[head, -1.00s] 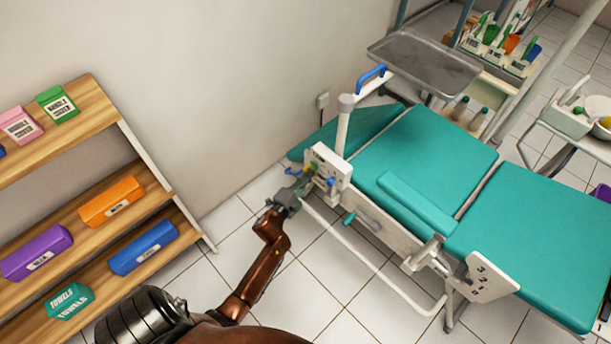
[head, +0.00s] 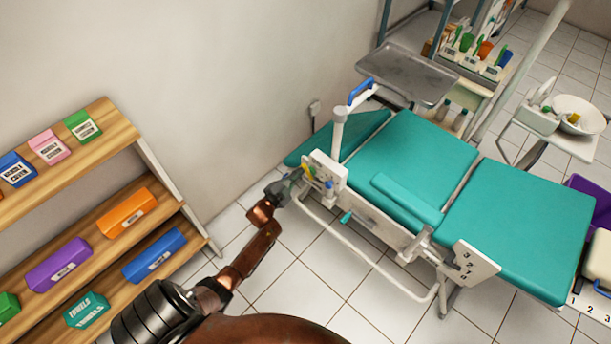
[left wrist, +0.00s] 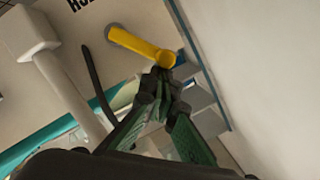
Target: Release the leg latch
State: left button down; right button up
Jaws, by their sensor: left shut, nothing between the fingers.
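The teal dental chair (head: 408,150) has a white panel (head: 327,166) at its near left end. A yellow lever (head: 308,172) and a blue knob (head: 329,185) sit on the panel. In the left wrist view the yellow lever (left wrist: 140,43) angles from the panel, beside partly cut-off black lettering. A teal handle (head: 346,217) shows below the chair frame. I cannot tell which part is the leg latch. My left gripper (head: 296,176) is shut and empty at the panel's left side. Its fingertips (left wrist: 160,84) are close to the lever's rounded end; contact is unclear. My right gripper is out of view.
A white tubular rail (head: 380,270) runs low along the chair. A wooden shelf (head: 110,240) with coloured boxes stands at left. The wall (head: 230,80) is close behind the panel. A metal tray (head: 408,72) is beyond the chair. Tiled floor (head: 300,290) is open in front.

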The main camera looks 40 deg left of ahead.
pick_arm(q)
jog(key=a+f+n, duration=0.1)
jog(key=a+n+h, duration=0.1)
jog(key=a, duration=0.1)
jog(key=shift+w+f+n, duration=0.1)
jog(key=shift+f+n, duration=0.3)
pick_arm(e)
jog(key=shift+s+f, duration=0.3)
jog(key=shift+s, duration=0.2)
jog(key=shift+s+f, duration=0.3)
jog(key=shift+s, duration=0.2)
pick_arm(q)
jog(key=shift+a+g, duration=0.15)
jog(key=shift+g, duration=0.15)
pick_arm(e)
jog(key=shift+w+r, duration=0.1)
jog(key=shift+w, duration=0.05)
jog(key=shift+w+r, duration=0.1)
